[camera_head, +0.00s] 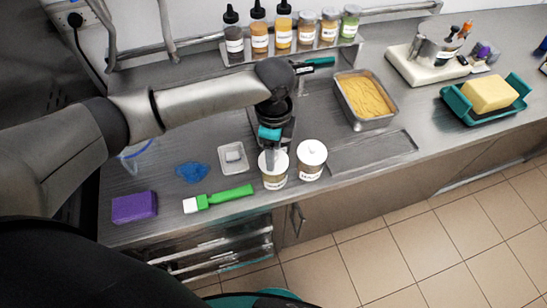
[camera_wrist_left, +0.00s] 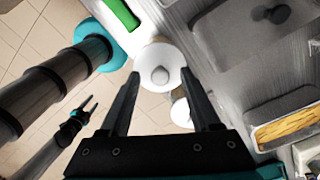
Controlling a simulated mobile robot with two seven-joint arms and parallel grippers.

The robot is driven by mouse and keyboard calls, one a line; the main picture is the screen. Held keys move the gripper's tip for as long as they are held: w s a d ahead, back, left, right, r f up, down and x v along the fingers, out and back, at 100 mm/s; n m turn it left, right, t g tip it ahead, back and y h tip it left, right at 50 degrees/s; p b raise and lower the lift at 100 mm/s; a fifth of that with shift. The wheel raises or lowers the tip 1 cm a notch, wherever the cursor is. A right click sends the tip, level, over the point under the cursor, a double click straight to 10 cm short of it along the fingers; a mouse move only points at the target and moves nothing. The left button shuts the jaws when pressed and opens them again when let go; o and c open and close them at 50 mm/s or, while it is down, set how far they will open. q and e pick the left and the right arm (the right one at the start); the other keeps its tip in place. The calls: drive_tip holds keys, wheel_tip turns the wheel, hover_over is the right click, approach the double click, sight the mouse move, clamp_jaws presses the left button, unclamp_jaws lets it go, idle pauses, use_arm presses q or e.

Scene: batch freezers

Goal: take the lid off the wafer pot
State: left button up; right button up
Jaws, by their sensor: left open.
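Two white-lidded pots with labels too small to read stand at the counter's front edge. My left gripper (camera_head: 271,158) points down over the left pot (camera_head: 273,181), partly hiding its lid. In the left wrist view, this pot's round white lid (camera_wrist_left: 160,58) with a centre knob lies between the fingertips (camera_wrist_left: 160,78). The fingers are apart, with nothing gripped. The right pot (camera_head: 311,170) has its knobbed lid on and also shows partly behind a finger in the left wrist view (camera_wrist_left: 180,113). A small dark gripper, apparently my right one (camera_wrist_left: 92,104), shows low at the left there.
A green-handled brush (camera_head: 230,194), a small white tray (camera_head: 223,163), a blue cloth (camera_head: 192,172) and a purple block (camera_head: 134,207) lie left of the pots. A metal pan of yellow food (camera_head: 367,125) stands behind right.

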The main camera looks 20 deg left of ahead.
use_arm(q)
drive_tip(key=shift+c, duration=0.2)
clamp_jaws()
drive_tip(key=shift+r, duration=0.1)
idle(0.4)
